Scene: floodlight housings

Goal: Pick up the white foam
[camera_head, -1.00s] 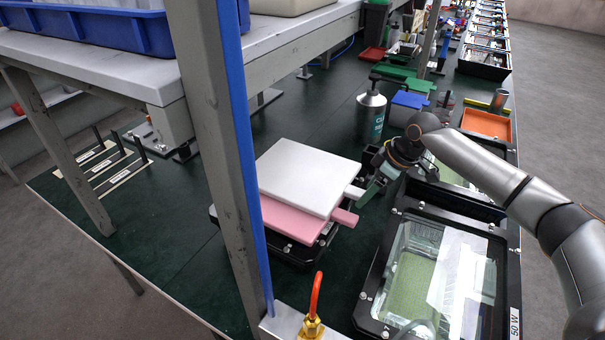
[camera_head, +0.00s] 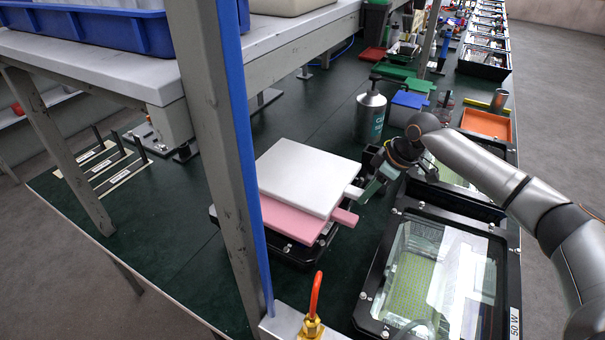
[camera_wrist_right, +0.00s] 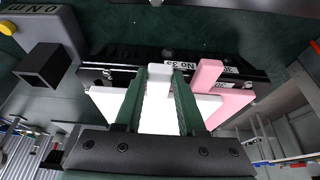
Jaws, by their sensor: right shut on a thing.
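The white foam (camera_head: 299,177) is a flat square slab with a small tab at its right side. It lies on a pink foam slab (camera_head: 290,218) of similar shape, above a black housing on the green bench. My right gripper (camera_head: 368,190) reaches in from the right and is shut on the tab of the white foam. In the right wrist view the green fingers of my right gripper (camera_wrist_right: 162,72) lie on either side of the white tab, with the white foam (camera_wrist_right: 108,103) behind them and the pink foam's tab (camera_wrist_right: 207,74) beside. My left gripper is not seen.
A grey post with a blue strip (camera_head: 240,150) stands in front of the slabs' left side. A glass-fronted floodlight housing (camera_head: 440,275) lies to the right. A grey bottle (camera_head: 370,115) stands behind. An orange-hooked brass fitting (camera_head: 313,315) is in front.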

